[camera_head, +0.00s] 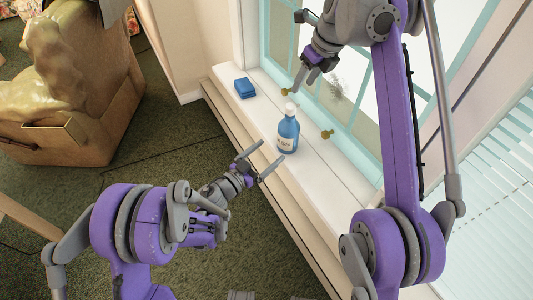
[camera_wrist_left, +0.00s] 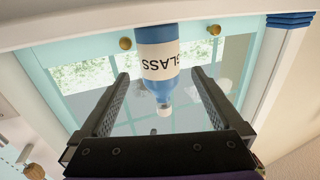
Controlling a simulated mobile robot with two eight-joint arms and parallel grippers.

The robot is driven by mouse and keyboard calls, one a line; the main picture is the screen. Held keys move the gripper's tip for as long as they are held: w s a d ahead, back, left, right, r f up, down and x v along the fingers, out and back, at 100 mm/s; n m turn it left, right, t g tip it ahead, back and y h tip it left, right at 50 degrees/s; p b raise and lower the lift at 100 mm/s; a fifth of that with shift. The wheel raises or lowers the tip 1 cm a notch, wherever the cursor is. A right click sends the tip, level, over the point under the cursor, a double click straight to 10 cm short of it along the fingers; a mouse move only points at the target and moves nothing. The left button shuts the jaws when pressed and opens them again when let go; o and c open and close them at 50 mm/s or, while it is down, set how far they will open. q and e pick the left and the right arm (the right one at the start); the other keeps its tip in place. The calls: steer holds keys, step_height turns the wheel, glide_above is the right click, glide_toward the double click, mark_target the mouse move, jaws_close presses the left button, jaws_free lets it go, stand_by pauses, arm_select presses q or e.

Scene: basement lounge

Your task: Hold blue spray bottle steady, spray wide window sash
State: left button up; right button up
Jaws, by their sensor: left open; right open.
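The blue spray bottle (camera_head: 288,135) stands upright on the white window sill, with a white cap and a white label. In the left wrist view the bottle (camera_wrist_left: 157,55) appears upside down, ahead of and between the fingers, with no finger seen touching it. My left gripper (camera_head: 272,150) is open and empty, just left of the bottle in the head view. My right gripper (camera_head: 305,90) is open and empty, above the bottle and close to the window. The wide window sash (camera_head: 357,148) has a teal frame, and a greyish smudge (camera_head: 335,88) shows on its glass.
A folded blue cloth or sponge (camera_head: 245,88) lies on the sill (camera_head: 318,190) at its far end. Brass knobs (camera_head: 327,134) stick out from the sash near the bottle. White blinds hang at right.

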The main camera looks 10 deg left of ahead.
mark_target(289, 136)
arm_select(q)
steer(key=x, duration=1)
steer(key=shift+w+d, duration=0.25)
steer(key=shift+d, duration=0.05)
jaws_close()
arm_select(e)
jaws_close()
stand_by(1.5)
